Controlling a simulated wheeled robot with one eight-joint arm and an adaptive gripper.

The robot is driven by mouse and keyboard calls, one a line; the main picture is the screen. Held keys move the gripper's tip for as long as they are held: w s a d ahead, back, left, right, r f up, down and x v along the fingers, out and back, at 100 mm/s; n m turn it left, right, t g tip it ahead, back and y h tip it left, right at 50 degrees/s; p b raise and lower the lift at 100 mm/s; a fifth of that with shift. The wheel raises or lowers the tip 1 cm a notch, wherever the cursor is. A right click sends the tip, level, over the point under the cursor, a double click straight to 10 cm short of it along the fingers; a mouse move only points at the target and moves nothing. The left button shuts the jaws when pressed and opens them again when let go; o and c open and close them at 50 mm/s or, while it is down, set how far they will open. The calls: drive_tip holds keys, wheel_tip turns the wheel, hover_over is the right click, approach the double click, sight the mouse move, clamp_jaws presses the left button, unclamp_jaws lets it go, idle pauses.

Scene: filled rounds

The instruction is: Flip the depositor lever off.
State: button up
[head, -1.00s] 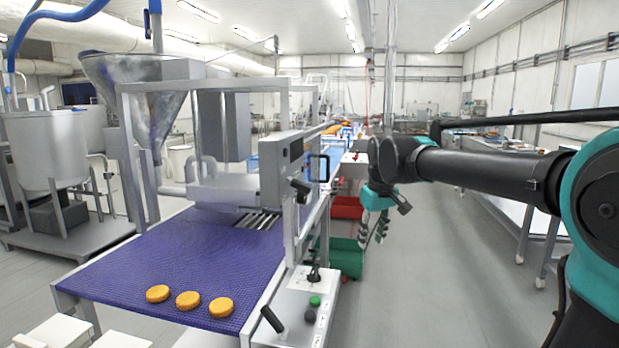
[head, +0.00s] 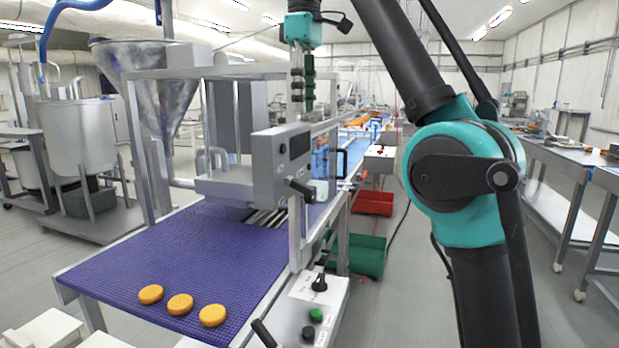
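The depositor (head: 228,185) stands over the purple belt (head: 170,255), with a grey panel box (head: 268,165) on its right side. A black lever (head: 301,189) sticks out from the lower part of that box, slanting down to the right. A black switch handle (head: 319,283) stands on the control box below, and a black bar handle (head: 263,333) is at the front edge. The frame does not show which is the depositor lever.
Three orange rounds (head: 180,304) lie on the belt's near end. Green and black buttons (head: 315,315) sit on the control box. A green crate (head: 368,256) and a red crate (head: 374,203) are on the floor behind. A metal frame (head: 220,72) surrounds the depositor.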

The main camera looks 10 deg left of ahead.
sight(304, 185)
drive_tip(key=f, duration=1.7)
drive_tip(key=shift+s+f, duration=0.1)
drive_tip(key=shift+s, duration=0.1)
drive_tip(key=shift+c, duration=0.5)
clamp_jaws()
